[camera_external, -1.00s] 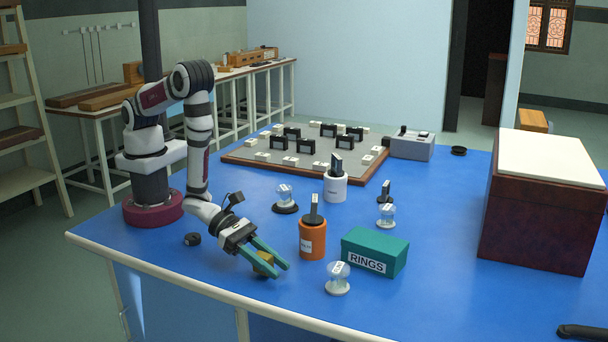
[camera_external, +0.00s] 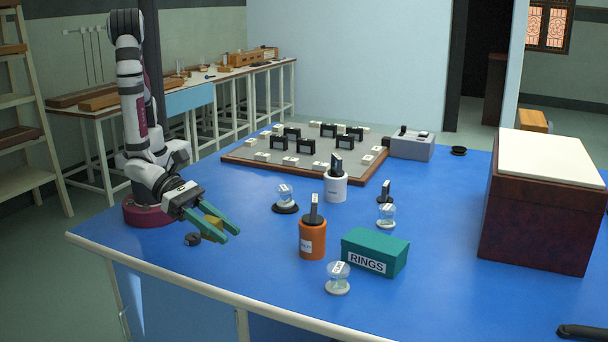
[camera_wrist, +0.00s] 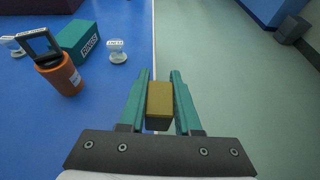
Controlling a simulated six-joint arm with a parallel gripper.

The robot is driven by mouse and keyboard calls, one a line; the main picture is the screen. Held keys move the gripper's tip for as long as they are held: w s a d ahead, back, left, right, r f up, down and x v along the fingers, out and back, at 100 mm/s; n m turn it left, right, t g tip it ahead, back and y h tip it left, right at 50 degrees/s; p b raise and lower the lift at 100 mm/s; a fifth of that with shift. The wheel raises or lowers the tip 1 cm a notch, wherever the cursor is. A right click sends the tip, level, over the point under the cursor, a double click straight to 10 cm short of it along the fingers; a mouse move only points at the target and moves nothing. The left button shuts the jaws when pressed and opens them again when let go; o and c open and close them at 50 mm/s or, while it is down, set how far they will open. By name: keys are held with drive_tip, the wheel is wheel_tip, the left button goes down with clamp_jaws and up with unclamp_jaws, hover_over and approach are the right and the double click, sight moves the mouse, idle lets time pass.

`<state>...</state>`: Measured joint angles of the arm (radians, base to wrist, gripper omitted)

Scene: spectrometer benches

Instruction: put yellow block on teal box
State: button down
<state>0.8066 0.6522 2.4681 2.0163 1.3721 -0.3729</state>
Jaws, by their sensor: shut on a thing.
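My gripper (camera_external: 222,229) has teal fingers and is shut on the yellow block (camera_external: 212,228), holding it above the blue table near my base. In the wrist view the yellow block (camera_wrist: 160,100) sits between the two fingers (camera_wrist: 160,84). The teal box (camera_external: 374,252), labelled RINGS, stands on the table to the right, well apart from my gripper. It also shows at the upper left of the wrist view (camera_wrist: 78,40). Its top is bare.
An orange jar (camera_external: 312,240) with a black piece on top stands between my gripper and the teal box. A clear labelled glass piece (camera_external: 338,280) stands in front of the box. The table's front edge is close.

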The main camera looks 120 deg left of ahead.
drive_tip(key=w+a+r+n+y, duration=0.2)
drive_tip(key=w+n+y, duration=0.1)
drive_tip(key=w, duration=0.2)
drive_tip(key=w+a+r+n+y, duration=0.2)
drive_tip(key=w+a+y, duration=0.1)
drive_tip(key=w, duration=0.2)
drive_tip(key=n+g+y, duration=0.4)
drive_tip(key=n, duration=0.1)
hover_over(368, 242)
wheel_tip(368, 242, down, 5)
drive_tip(key=shift+s+f, duration=0.15)
wheel_tip(368, 242, down, 4)
drive_tip(key=shift+a, duration=0.15)
drive_tip(key=shift+y, duration=0.3)
drive_tip(key=shift+f, duration=0.2)
drive_tip(key=c, duration=0.6)
unclamp_jaws()
